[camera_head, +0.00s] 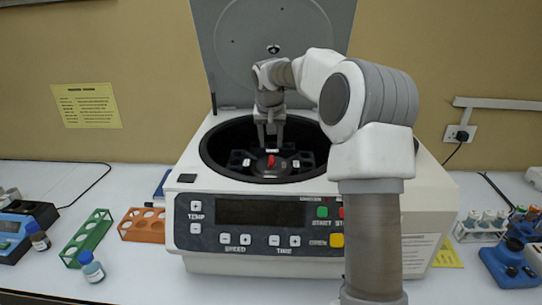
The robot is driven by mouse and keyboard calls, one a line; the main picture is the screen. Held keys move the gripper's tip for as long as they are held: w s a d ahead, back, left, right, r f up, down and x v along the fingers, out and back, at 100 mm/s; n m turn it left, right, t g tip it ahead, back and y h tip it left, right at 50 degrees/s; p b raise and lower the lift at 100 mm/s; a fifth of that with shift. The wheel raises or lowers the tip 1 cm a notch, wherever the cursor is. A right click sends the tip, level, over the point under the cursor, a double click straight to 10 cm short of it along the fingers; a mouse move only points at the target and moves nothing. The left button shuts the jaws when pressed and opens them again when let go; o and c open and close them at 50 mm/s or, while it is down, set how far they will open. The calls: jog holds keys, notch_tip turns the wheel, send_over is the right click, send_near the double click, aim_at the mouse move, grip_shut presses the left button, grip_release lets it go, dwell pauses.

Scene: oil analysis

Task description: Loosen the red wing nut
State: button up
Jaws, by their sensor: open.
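The red wing nut (271,160) sits at the centre of the dark rotor (257,167) inside the open centrifuge (192,258). My gripper (270,146) reaches down into the centrifuge bowl, directly above the wing nut. Its fingers are open and point downward. The fingertips look close to the top of the wing nut; I cannot tell whether they touch it. The lid (225,55) stands raised behind the bowl.
The bowl's rim (203,150) surrounds my gripper. A green rack (88,237), an orange rack (140,226) and a small bottle (92,268) stand on the bench at left. A tube rack (480,228) and a blue device (508,268) stand at right.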

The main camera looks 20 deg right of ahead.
aim_at(271, 159)
jog(key=x, duration=0.8)
jog(key=shift+w+p, duration=0.1)
jog(key=shift+p, duration=0.25)
grip_shut()
